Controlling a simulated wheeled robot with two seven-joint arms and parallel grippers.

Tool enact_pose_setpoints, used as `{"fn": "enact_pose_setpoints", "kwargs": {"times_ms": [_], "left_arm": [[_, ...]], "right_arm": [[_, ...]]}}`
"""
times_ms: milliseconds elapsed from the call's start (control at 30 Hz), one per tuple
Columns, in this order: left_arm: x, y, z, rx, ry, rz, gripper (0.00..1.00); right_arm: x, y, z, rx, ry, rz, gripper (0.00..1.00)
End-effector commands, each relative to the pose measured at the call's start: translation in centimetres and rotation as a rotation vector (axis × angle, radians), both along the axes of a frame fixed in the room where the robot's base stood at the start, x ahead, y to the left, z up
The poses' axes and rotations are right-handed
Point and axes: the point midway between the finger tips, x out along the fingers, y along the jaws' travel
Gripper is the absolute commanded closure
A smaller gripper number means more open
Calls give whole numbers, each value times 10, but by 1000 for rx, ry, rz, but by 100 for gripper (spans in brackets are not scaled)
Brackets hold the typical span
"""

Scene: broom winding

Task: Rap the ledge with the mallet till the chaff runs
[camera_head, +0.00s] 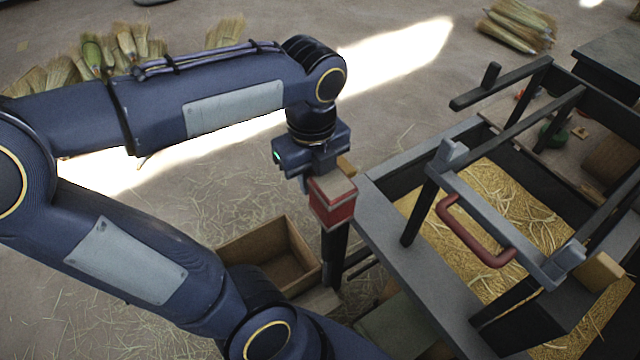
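My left gripper (311,160) points down beside the left corner of the grey bench. A red block with a tan top face (332,203) is right under its fingers and may be the mallet's head. A small tan piece shows behind the gripper. The fingertips are mostly hidden, so I cannot tell whether they grip the block. Grey ledges (415,275) frame a bed of straw and chaff (490,205). A grey bar with a dark red handle (470,232) crosses over the straw. My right gripper is not in view.
An open wooden box (268,255) stands on the floor below the gripper. Dark rails (520,85) stand above the bench at the right. Brush bundles lie at the back left (120,45) and back right (515,25). Straw litters the floor.

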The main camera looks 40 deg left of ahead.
Motion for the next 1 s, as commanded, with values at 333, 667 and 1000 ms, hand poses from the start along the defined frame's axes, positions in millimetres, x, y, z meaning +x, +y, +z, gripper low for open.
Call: {"fn": "enact_pose_setpoints", "kwargs": {"times_ms": [333, 667, 1000], "left_arm": [[110, -26, 5, 8, 10, -3, 100], [149, -41, -49, -21, 7, -3, 100], [155, -43, -79, -29, 5, -1, 100]], "right_arm": [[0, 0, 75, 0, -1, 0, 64], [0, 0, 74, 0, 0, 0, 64], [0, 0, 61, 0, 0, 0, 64]]}}
